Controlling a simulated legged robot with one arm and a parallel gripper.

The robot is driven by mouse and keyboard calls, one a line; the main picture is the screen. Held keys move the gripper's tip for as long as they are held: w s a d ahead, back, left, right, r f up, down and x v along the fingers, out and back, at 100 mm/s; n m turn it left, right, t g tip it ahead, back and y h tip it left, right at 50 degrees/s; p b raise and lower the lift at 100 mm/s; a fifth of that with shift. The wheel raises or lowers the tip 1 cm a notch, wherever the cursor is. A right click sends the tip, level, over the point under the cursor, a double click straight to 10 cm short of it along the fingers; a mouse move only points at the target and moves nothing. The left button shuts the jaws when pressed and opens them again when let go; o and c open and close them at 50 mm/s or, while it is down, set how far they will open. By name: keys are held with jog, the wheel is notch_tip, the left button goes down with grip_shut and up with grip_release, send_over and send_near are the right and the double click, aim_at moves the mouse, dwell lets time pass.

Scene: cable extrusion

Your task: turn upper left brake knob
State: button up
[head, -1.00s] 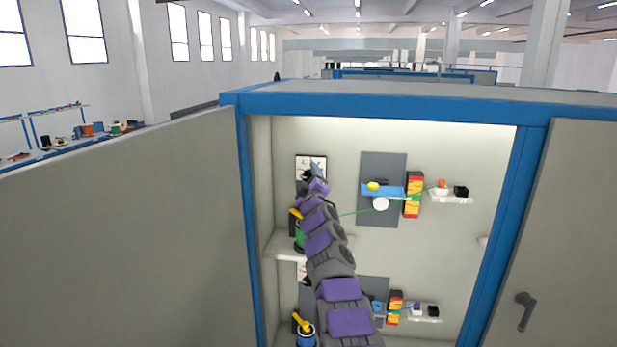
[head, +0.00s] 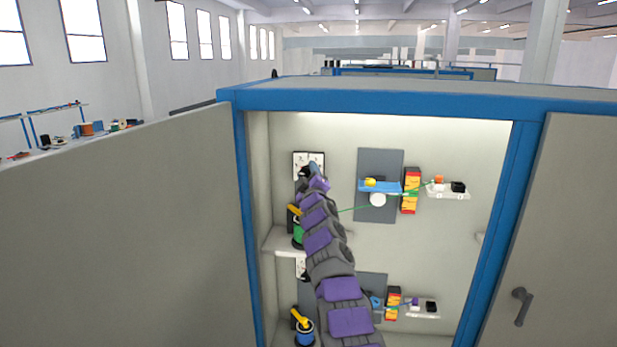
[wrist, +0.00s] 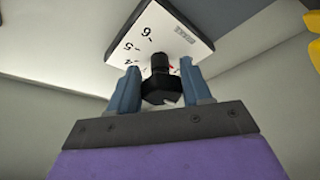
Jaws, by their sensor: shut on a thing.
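The upper left brake dial plate (head: 316,160) is white and sits on the cabinet's back wall at the upper left. In the wrist view the plate (wrist: 150,30) shows numbers and a small red mark. The black brake knob (wrist: 160,82) stands out from it. My gripper (wrist: 162,88) has its two blue fingers on either side of the knob, shut on it. In the head view my gripper (head: 308,172) is at the plate, and my arm hides most of the knob and the plate's lower part.
The blue-framed cabinet (head: 380,103) has an open left door (head: 120,225) and a right door (head: 565,230). A green spool (head: 297,235) with a yellow top stands below the dial. A grey panel (head: 378,210) with a white disc is to the right. A lower row repeats these parts.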

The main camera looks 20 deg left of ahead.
jog(key=shift+s+a, duration=0.1)
jog(key=shift+a, duration=0.05)
jog(key=o, duration=1)
jog(key=shift+a+f, duration=0.1)
jog(key=shift+a, duration=0.25)
jog(key=shift+d, duration=0.15)
